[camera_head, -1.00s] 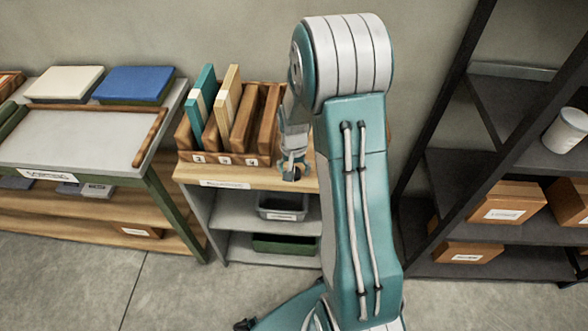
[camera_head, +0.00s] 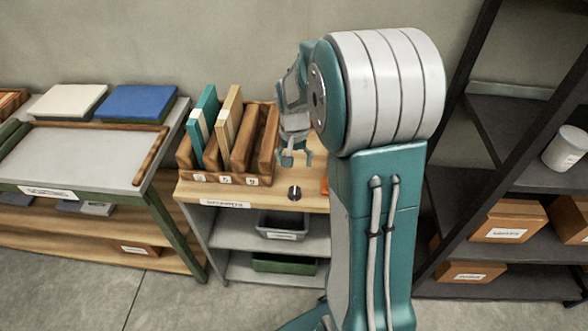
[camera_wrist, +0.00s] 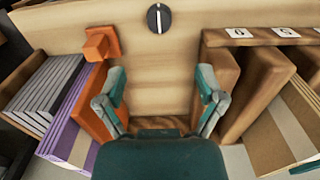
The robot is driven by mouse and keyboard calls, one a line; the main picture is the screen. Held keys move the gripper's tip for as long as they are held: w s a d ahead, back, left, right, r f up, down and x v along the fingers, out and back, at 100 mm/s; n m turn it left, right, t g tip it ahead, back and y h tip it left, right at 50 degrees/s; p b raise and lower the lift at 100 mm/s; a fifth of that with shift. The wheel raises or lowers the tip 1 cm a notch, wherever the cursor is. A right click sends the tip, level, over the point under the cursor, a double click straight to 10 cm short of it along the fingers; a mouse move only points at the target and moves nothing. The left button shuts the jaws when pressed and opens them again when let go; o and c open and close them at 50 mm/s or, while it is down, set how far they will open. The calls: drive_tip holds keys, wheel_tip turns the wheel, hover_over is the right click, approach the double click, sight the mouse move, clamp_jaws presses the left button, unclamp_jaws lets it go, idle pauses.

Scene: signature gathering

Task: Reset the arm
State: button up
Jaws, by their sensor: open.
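My teal arm stands at the right of the middle in the head view, its upper part folded back toward the shelf. My gripper (camera_head: 297,158) hangs over the wooden top of the small shelf unit, beside the wooden rack (camera_head: 252,181). In the wrist view my gripper (camera_wrist: 160,100) shows two fingers spread apart with nothing between them. Bare wood lies beyond the fingertips. Part of the shelf top behind my arm is hidden in the head view.
The rack holds a teal book (camera_head: 203,122) and a tan book (camera_head: 229,122). A black round knob (camera_head: 294,192) is on the shelf top. An orange block (camera_wrist: 101,44) and purple and grey books (camera_wrist: 62,120) are close left in the wrist view. A dark shelf (camera_head: 470,175) stands right.

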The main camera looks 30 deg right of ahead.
drive_tip(key=shift+r, duration=0.1)
idle(0.4)
drive_tip(key=s+a+r+n+t, duration=0.3)
drive_tip(key=s+a+r, duration=0.5)
drive_tip(key=r, duration=0.4)
drive_tip(key=s+a+r+n+t, duration=0.2)
drive_tip(key=s+a+r+n, duration=0.1)
drive_tip(key=s, duration=0.8)
drive_tip(key=shift+s+a+r+n+t, duration=0.25)
drive_tip(key=shift+a+n, duration=0.25)
drive_tip(key=shift+a, duration=0.35)
